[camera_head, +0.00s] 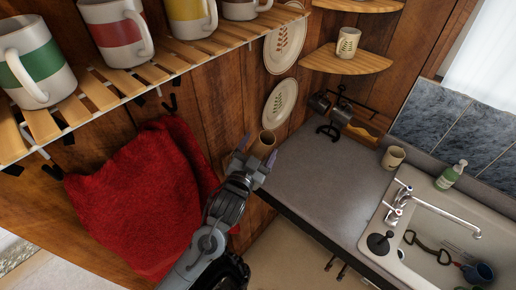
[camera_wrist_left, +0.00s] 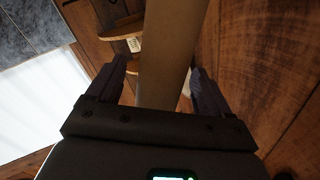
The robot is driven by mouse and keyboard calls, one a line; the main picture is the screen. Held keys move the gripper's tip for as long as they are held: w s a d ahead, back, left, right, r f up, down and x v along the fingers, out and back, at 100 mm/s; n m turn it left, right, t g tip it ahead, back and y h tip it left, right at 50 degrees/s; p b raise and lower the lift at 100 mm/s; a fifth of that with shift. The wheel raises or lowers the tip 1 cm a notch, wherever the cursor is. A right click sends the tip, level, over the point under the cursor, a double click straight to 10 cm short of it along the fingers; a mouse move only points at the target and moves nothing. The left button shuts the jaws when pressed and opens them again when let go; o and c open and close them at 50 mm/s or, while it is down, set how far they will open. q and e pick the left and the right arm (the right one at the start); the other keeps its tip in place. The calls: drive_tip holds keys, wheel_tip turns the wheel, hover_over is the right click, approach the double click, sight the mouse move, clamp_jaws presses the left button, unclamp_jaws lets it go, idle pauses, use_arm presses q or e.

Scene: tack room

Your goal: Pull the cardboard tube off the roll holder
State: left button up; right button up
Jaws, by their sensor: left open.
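The brown cardboard tube (camera_head: 264,143) shows at the wooden wall, just left of the counter's back corner in the head view. My left gripper (camera_head: 255,153) is at the tube, with a finger to either side of it. In the left wrist view the tube (camera_wrist_left: 170,50) runs lengthwise between the two open fingers (camera_wrist_left: 168,85). A gap shows between the tube and the left-hand finger there. Contact with the other finger cannot be told. The roll holder cannot be made out; the tube and my gripper cover that area. My right gripper is not in view.
A red towel (camera_head: 140,195) hangs left of my arm, below a slatted shelf (camera_head: 100,95) with several mugs. The grey counter (camera_head: 325,185) lies close on the right, with a cup (camera_head: 393,157) and a sink (camera_head: 440,215). Plates (camera_head: 280,103) hang above the tube.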

sight(258, 151)
use_arm(q)
drive_tip(key=c, duration=1)
drive_tip(key=shift+r, duration=0.1)
drive_tip(key=shift+s+r, duration=0.1)
drive_tip(key=shift+s+d+r+p, duration=0.2)
drive_tip(key=shift+d+r+p, duration=0.05)
drive_tip(key=shift+r+p, duration=0.45)
drive_tip(key=shift+s+d+r+p, duration=0.15)
drive_tip(key=shift+d+r+p, duration=0.1)
drive_tip(key=shift+r+p, duration=0.4)
drive_tip(key=r+p, duration=0.1)
drive_tip(key=r, duration=0.1)
drive_tip(key=s+d+r+p, duration=0.1)
drive_tip(key=r+p, duration=0.1)
drive_tip(key=d+r+p, duration=0.1)
drive_tip(key=p, duration=0.1)
drive_tip(key=shift+s+r, duration=0.4)
drive_tip(key=shift+s+d+r+p, duration=0.5)
drive_tip(key=shift+r+p, duration=0.25)
drive_tip(key=shift+r, duration=0.65)
drive_tip(key=shift+s+d+r+p, duration=0.45)
drive_tip(key=shift+r+p, duration=0.35)
drive_tip(key=shift+r, duration=0.55)
drive_tip(key=shift+s+d+r+p, duration=0.35)
drive_tip(key=shift+d+r+p, duration=0.3)
drive_tip(key=shift+r, duration=0.75)
drive_tip(key=shift+a, duration=0.1)
